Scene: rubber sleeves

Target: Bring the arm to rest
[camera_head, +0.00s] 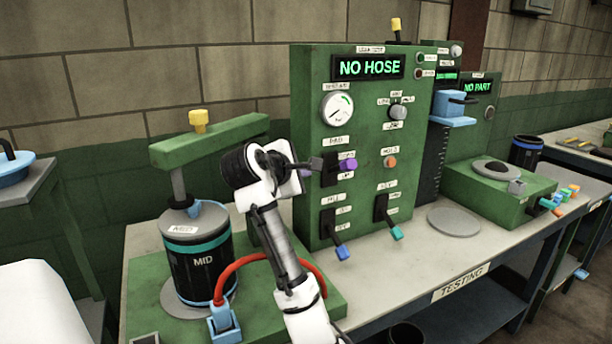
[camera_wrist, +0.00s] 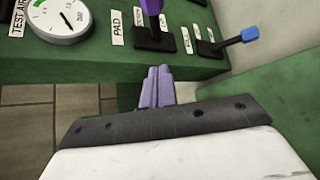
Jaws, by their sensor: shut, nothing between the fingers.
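My white and grey arm reaches up in front of the green test panel (camera_head: 370,120) in the head view. My gripper (camera_head: 306,172) is at the panel's left edge, left of the lever with the purple knob (camera_head: 348,164). In the wrist view the mauve fingers of my gripper (camera_wrist: 157,75) are together with nothing between them. Beyond their tips are the PAD lever's purple knob (camera_wrist: 152,6), the pressure gauge (camera_wrist: 62,18) and a blue-tipped lever (camera_wrist: 249,34). I cannot tell the exact gap between the fingertips and the panel.
A black MID canister (camera_head: 203,266) stands left of my arm under a green press beam (camera_head: 215,142), with a red hose (camera_head: 240,265) beside it. The panel display (camera_head: 370,67) reads NO HOSE. A round grey plate (camera_head: 453,222) lies on the bench; the bench front right of my arm is clear.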

